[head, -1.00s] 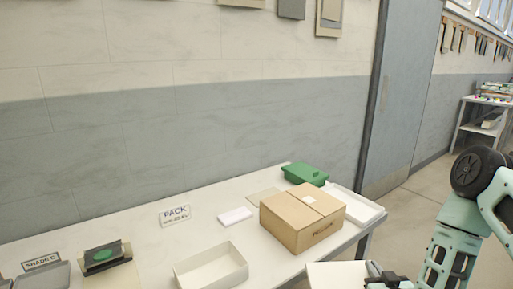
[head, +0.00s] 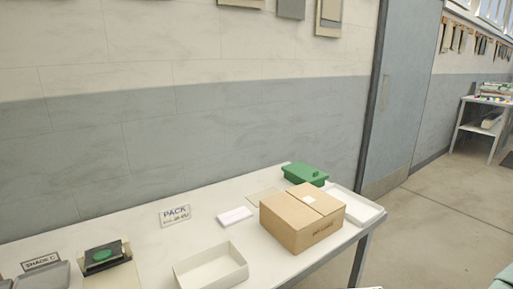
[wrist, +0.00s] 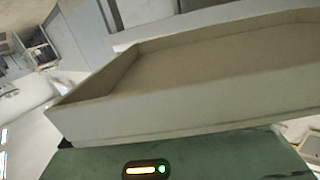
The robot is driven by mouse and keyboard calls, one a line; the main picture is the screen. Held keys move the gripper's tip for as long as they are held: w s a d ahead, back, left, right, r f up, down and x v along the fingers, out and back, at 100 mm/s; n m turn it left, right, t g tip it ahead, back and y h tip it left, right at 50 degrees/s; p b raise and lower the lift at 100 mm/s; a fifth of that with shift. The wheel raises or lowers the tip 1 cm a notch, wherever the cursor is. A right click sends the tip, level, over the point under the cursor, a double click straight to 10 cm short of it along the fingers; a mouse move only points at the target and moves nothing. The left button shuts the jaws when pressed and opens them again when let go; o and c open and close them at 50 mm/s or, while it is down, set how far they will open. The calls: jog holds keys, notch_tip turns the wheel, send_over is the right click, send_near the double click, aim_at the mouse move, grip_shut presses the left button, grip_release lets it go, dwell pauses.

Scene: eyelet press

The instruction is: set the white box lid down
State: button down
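The white box lid (wrist: 180,110) fills much of the wrist view, close up, with its hollow side and raised rims showing. The teal body of my gripper (wrist: 170,155) lies right against its near wall. My gripper is shut on the lid; its fingertips are hidden behind that wall.
On the white table (head: 150,245) stand a brown carton (head: 300,222), a green lidded container (head: 305,174), a white tray (head: 362,206), a small white slab (head: 235,216) and a PACK sign (head: 174,215). A dark device with a green pad (head: 103,256) is at left. Floor right of the table is clear.

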jog(key=shift+s+a, duration=0.2)
jog(key=shift+s, duration=0.9)
jog(key=shift+s+a+r+h, duration=0.1)
jog(key=shift+s+r+h, duration=0.2)
jog(key=shift+s+r, duration=0.1)
jog(key=shift+s+f, duration=0.1)
jog(key=shift+f, duration=0.05)
jog(key=shift+a, duration=0.1)
